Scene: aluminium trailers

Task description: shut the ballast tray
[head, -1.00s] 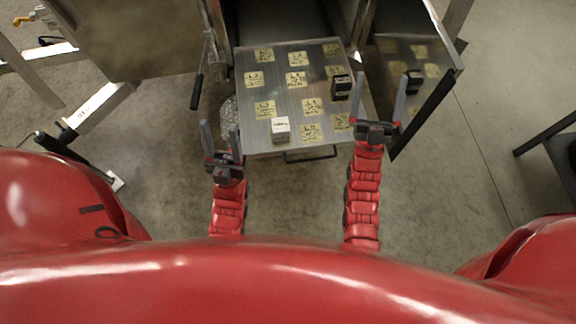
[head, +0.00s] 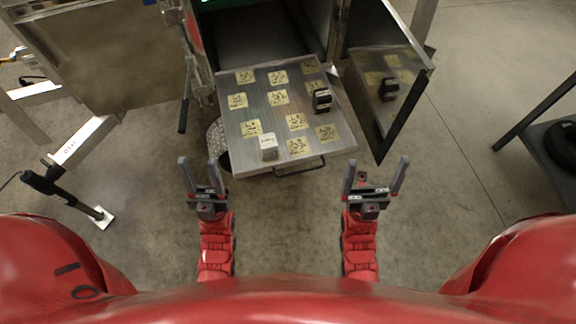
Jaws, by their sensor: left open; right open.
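The ballast tray (head: 246,95) is a flat metal tray with yellow labels, pulled out of the trailer compartment (head: 262,38) toward me. A dark handle (head: 299,168) is on its front edge. A black block (head: 322,101) stands on its right part and a white-topped block (head: 268,147) near its front. My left gripper (head: 201,174) is open and empty, in front of the tray's left corner and apart from it. My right gripper (head: 376,176) is open and empty, in front of the tray's right corner and apart from it.
A shiny open door (head: 383,90) with a dark edge stands right of the tray. A lever (head: 184,100) hangs at its left. A round patterned object (head: 216,145) is partly hidden under the tray. A dark table (head: 556,140) stands far right. The floor between my grippers is clear.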

